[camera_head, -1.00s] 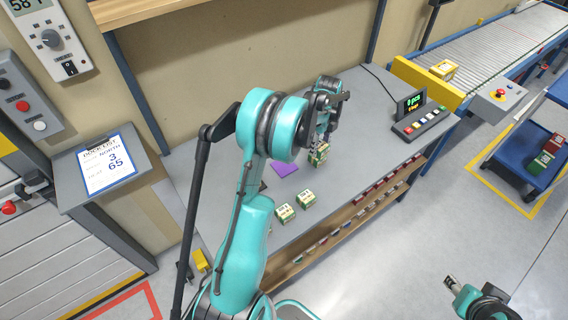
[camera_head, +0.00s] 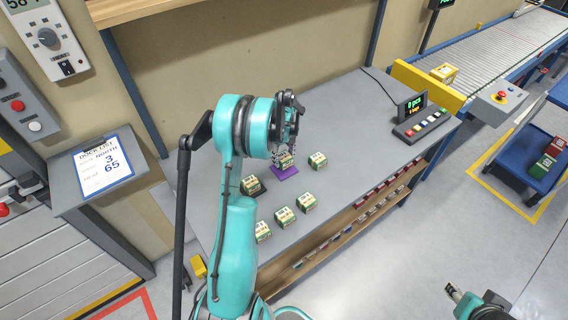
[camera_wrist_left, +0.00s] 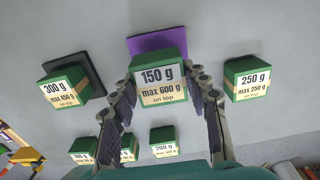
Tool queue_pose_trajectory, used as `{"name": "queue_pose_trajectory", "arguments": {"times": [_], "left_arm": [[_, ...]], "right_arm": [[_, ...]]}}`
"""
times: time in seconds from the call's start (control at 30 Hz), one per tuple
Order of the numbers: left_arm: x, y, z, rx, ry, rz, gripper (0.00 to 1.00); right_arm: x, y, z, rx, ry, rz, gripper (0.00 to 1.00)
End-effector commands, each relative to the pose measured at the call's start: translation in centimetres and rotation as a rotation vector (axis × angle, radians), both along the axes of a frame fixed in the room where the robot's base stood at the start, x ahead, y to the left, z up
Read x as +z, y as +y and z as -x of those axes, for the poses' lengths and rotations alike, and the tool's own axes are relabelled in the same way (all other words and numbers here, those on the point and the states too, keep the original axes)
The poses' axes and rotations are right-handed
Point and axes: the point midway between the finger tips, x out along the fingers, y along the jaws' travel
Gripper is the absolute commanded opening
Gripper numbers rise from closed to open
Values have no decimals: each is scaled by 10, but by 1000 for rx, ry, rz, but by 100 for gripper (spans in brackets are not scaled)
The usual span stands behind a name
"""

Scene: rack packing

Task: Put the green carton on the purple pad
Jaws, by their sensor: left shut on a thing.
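My left gripper (camera_head: 287,150) is shut on a green carton (camera_head: 284,161) with a pale label band. In the left wrist view the label of this held carton (camera_wrist_left: 158,75) reads 150 g, max 600 g on top. The purple pad (camera_head: 285,174) lies on the grey table, showing just in front of and below the carton. In the wrist view the pad (camera_wrist_left: 155,42) shows behind the carton's far edge. I cannot tell whether the carton touches the pad. My right gripper (camera_head: 453,289) shows only partly at the lower right, away from the table.
On the table (camera_head: 350,130), a 300 g carton (camera_wrist_left: 66,90) stands on a dark pad (camera_head: 256,193) left of the purple pad. A 250 g carton (camera_head: 318,161) stands to the right. More cartons (camera_head: 307,201) stand nearer the front edge. A button console (camera_head: 422,122) sits at the far right.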

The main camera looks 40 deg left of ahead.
Motion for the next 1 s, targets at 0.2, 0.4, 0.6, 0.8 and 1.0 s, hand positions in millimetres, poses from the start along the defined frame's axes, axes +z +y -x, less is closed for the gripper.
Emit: {"name": "queue_pose_trajectory", "arguments": {"times": [0.2,0.4,0.6,0.8,1.0], "left_arm": [[-32,0,0,0,0,0,13],[-31,-1,0,0,0,0,13],[-35,-1,0,0,0,0,51],[-34,-1,0,0,0,0,66],[-32,-1,0,0,0,0,66]], "right_arm": [[-12,0,0,0,0,0,40],[-10,0,0,0,0,0,40],[-14,0,0,0,0,0,40],[-13,0,0,0,0,0,40],[-11,0,0,0,0,0,40]]}}
